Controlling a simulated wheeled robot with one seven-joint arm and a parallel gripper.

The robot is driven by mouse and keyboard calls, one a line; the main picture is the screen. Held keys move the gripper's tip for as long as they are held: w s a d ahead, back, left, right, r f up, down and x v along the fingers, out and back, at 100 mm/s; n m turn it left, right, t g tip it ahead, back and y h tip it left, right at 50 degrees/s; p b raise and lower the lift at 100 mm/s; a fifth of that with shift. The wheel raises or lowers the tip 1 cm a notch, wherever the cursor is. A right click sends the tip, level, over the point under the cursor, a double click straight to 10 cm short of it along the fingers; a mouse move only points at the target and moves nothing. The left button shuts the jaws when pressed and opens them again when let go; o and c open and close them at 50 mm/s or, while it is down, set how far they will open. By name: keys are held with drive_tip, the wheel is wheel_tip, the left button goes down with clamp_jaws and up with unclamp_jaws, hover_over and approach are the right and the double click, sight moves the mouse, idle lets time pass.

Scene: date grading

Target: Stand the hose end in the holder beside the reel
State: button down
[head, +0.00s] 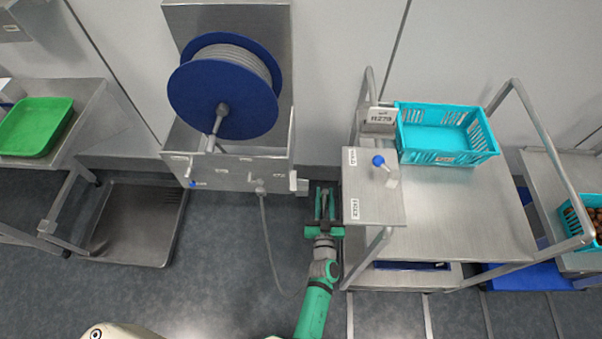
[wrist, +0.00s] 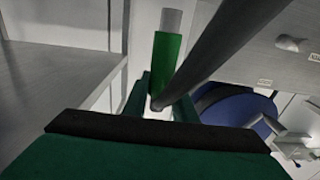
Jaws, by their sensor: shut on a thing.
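The reel (head: 222,88) has blue flanges wound with grey hose and stands over a steel cabinet. The grey hose (head: 266,225) drops from the cabinet front and curves along the floor towards my arm. A small bracket (head: 301,186) at the cabinet's right end looks like the holder; it is empty as far as I can tell. My gripper (head: 325,194) is just right of this bracket, apart from it, and shut on the hose end. In the wrist view a green sleeve with a pale tip, seemingly the hose end (wrist: 167,58), shows between the fingers; a dark bar crosses in front.
A steel cart (head: 450,215) stands close on my gripper's right, with a turquoise crate (head: 447,157) and a blue-knobbed box (head: 372,190). A green tray (head: 35,125) is on the left table. A low floor tray (head: 138,225) lies below. Open floor lies in front of the cabinet.

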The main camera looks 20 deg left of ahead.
drive_tip(key=w+a+r+n+g+y, duration=0.25)
drive_tip(key=a+r+y, duration=0.2)
drive_tip(key=a, duration=0.55)
drive_tip(key=w+a+f+h, duration=0.1)
drive_tip(key=w+f, duration=0.5)
drive_tip(key=f, duration=0.1)
drive_tip(key=shift+w+f+t, duration=0.2)
drive_tip(key=shift+t, duration=0.25)
drive_tip(key=shift+s+a+f, duration=0.1)
drive_tip(key=shift+f, duration=0.05)
idle(0.9)
drive_tip(key=shift+f, duration=0.35)
drive_tip(key=shift+f, duration=2.2)
drive_tip(key=c, duration=1.4)
unclamp_jaws()
drive_tip(key=shift+o, duration=0.2)
drive_tip(key=shift+s+f, duration=0.1)
drive_tip(key=shift+s, duration=0.05)
